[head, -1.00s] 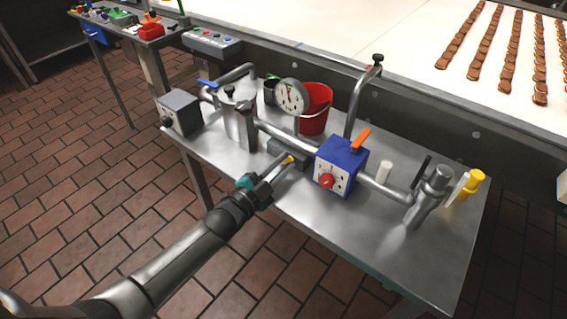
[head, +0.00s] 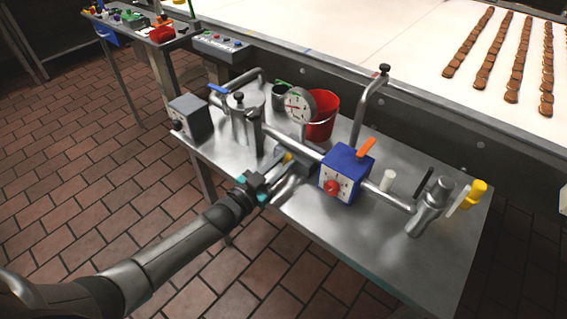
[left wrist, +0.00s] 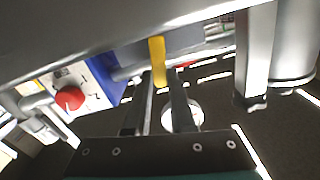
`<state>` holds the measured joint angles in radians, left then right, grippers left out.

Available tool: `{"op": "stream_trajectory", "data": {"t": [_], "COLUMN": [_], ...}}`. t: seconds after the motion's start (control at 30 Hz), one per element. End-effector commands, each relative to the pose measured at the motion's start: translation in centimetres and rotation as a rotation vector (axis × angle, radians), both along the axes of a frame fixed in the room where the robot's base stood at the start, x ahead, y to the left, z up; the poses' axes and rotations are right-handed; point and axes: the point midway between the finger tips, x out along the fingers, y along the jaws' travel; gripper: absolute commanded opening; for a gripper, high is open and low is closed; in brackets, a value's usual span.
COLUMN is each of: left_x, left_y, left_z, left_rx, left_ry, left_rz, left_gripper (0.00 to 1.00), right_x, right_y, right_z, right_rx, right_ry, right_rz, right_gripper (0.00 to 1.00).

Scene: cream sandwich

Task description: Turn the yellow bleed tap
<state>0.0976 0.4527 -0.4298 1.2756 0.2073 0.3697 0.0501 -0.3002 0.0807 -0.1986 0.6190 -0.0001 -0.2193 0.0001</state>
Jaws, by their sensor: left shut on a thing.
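The yellow bleed tap (head: 288,157) is a small yellow lever by the dark grey block under the pipe, left of the blue box. In the left wrist view its yellow handle (left wrist: 157,58) hangs between my two fingers. My left gripper (head: 279,168) reaches in from the front left and is shut on the tap. Its fingers (left wrist: 161,85) lie on either side of the handle's lower end in the left wrist view. In the head view the fingers hide part of the tap. My right gripper is not in view.
The blue box (head: 343,173) with a red knob (head: 331,187) stands just right of my gripper. A steel pot (head: 247,118), a dial gauge (head: 299,105) and a red bucket (head: 321,116) stand behind. The steel table's (head: 365,236) front right is clear.

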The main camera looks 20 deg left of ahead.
Motion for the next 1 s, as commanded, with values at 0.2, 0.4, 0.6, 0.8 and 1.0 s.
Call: {"op": "stream_trajectory", "data": {"t": [0.2,0.4,0.6,0.8,1.0], "left_x": [0.02,0.01,0.01,0.01,-0.02], "left_y": [0.09,0.09,0.09,0.08,0.08], "left_z": [-0.01,-0.02,-0.01,-0.01,-0.02], "left_rx": [-0.017,-0.016,-0.015,-0.014,-0.014], "left_ry": [0.006,0.006,0.006,0.006,0.006], "left_rz": [0.000,0.000,0.000,0.000,0.000], "left_gripper": [0.00,0.00,0.35,0.53,0.53], "right_x": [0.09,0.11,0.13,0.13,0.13], "right_y": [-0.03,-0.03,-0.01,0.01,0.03], "right_z": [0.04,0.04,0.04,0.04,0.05], "right_rx": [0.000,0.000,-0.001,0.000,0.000], "right_ry": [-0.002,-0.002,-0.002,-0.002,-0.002], "right_rz": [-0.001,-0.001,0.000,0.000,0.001], "right_gripper": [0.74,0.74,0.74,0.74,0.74]}}
